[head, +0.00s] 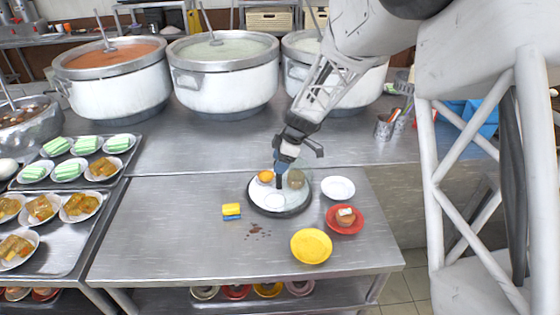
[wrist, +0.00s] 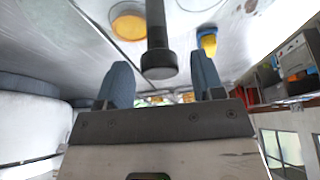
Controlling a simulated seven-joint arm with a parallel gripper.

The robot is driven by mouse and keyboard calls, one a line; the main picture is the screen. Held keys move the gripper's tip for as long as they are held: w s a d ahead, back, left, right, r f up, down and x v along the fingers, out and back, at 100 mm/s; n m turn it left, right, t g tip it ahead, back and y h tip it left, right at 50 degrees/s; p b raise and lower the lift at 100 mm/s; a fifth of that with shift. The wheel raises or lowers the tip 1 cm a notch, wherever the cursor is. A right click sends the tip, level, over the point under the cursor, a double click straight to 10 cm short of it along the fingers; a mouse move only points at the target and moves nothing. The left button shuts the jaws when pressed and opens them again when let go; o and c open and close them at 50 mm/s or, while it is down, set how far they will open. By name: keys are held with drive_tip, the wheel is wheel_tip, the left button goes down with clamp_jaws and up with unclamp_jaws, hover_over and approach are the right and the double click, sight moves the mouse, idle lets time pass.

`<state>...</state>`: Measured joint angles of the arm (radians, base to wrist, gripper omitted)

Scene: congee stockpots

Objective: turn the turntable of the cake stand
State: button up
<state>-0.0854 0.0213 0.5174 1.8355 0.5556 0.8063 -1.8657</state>
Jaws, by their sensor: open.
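The cake stand has a round white turntable (head: 262,197) with a dark rim and stands on the steel table in the head view. A dark upright post (head: 279,182) appears to rise from near its middle. In the wrist view the dark post (wrist: 157,45) with its thicker round end sits between my two blue-grey fingers. My gripper (head: 287,164) is over the far part of the stand with its fingers apart. In the wrist view my gripper (wrist: 163,82) shows gaps on both sides of the post. An orange item (head: 265,177) and a brownish item (head: 296,179) are on the turntable.
A white bowl (head: 339,187), a red plate (head: 345,225) with food and a yellow plate (head: 311,246) lie right and in front. A yellow-blue sponge (head: 231,211) lies left. Large stockpots (head: 224,85) stand behind.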

clamp_jaws()
drive_tip(key=shift+n+g, duration=0.6)
drive_tip(key=shift+n, duration=1)
unclamp_jaws()
drive_tip(key=shift+r, duration=0.15)
